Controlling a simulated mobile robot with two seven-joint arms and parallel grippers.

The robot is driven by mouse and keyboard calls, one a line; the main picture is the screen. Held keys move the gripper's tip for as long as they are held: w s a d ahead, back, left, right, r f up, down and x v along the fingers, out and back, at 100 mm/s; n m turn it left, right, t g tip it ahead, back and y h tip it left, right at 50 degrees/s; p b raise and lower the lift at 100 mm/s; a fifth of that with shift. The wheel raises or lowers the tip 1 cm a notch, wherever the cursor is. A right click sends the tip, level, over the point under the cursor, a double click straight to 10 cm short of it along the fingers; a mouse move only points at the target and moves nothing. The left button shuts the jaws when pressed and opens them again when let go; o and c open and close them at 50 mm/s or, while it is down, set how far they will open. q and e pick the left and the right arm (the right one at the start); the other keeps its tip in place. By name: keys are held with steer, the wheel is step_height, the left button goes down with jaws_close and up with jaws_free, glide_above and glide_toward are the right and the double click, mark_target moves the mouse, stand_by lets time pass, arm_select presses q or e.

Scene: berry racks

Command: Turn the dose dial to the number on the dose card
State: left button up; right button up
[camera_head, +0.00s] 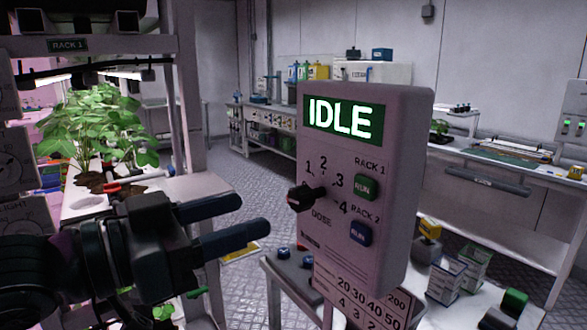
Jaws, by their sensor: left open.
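The black dose dial (303,197) sits on the front of a grey control box (395,160), with the numbers 1 to 4 around it and DOSE printed below. Its narrow end points right, towards the side of 3 and 4; I cannot tell the exact number. The box's screen (341,119) reads IDLE. A printed number chart (372,300) shows below the box, partly cut off; I cannot tell whether it is the dose card. My left gripper (254,216) is open and empty, left of the dial and apart from it, fingers pointing right. My right gripper is not in view.
A green RUN button (366,187) and a blue RUN button (360,233) sit right of the dial. Small boxes (447,281) stand on the table behind the control box. A plant rack (182,100) stands at left, with leafy plants (90,125). Open floor lies behind.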

mark_target(293, 201)
arm_select(q)
steer(key=p+x, duration=0.1)
steer(key=x, duration=0.6)
steer(key=shift+w+d+p, duration=0.1)
steer(key=shift+d+p, duration=0.15)
steer(key=shift+p, duration=0.1)
steer(key=shift+w+d, duration=0.3)
steer(key=shift+d, duration=0.1)
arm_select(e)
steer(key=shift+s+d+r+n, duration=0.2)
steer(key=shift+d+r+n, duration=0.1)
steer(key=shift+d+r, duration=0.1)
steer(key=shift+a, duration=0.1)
arm_select(q)
steer(key=c, duration=1)
steer(key=shift+o, duration=0.2)
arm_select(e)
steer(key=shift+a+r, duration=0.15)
